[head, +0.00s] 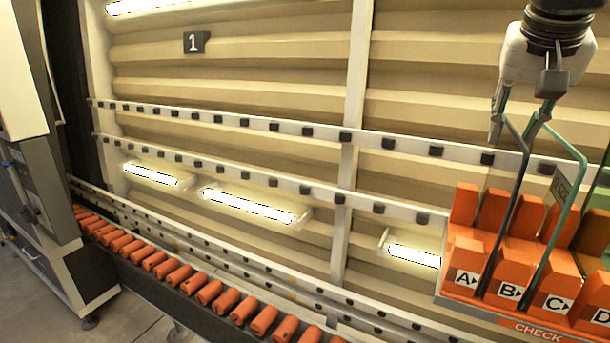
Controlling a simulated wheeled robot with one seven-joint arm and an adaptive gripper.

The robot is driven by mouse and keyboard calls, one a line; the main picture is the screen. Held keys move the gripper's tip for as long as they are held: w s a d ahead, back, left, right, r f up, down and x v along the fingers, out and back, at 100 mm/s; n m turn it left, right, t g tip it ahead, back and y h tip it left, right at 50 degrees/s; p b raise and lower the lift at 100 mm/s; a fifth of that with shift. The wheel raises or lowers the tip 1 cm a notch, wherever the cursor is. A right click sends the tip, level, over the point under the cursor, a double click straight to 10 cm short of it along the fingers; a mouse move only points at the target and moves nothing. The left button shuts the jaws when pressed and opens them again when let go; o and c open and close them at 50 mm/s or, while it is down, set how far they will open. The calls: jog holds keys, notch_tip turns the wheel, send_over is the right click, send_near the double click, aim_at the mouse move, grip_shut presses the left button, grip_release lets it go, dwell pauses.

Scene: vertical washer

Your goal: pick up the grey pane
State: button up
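The grey pane (515,205) has a dark edge and stands upright in the orange rack at the right, at the A–B slots. A clear pane with a green edge (562,225) stands just right of it, near B and C. My gripper (519,122) comes down from the top right, over the top corner of the grey pane. Its fingers are spread apart, one to the left of that corner and one to the right, close to the green-edged pane. I cannot tell whether either finger touches a pane.
The orange rack (522,311) has lettered slots A to D and a CHECK label. More glass (601,185) shows at the right edge. A conveyor with orange blocks (180,273) runs along the lower left. Rails with black rollers (308,132) cross the ribbed wall behind.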

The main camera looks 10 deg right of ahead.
aim_at(508, 149)
jog(key=x, duration=0.4)
jog(key=shift+d+f, duration=0.1)
jog(key=shift+d, duration=0.2)
jog(key=shift+w+f, duration=0.1)
jog(key=shift+f, duration=0.2)
jog(key=shift+f, duration=0.25)
grip_shut()
jog(key=shift+d+r, duration=0.1)
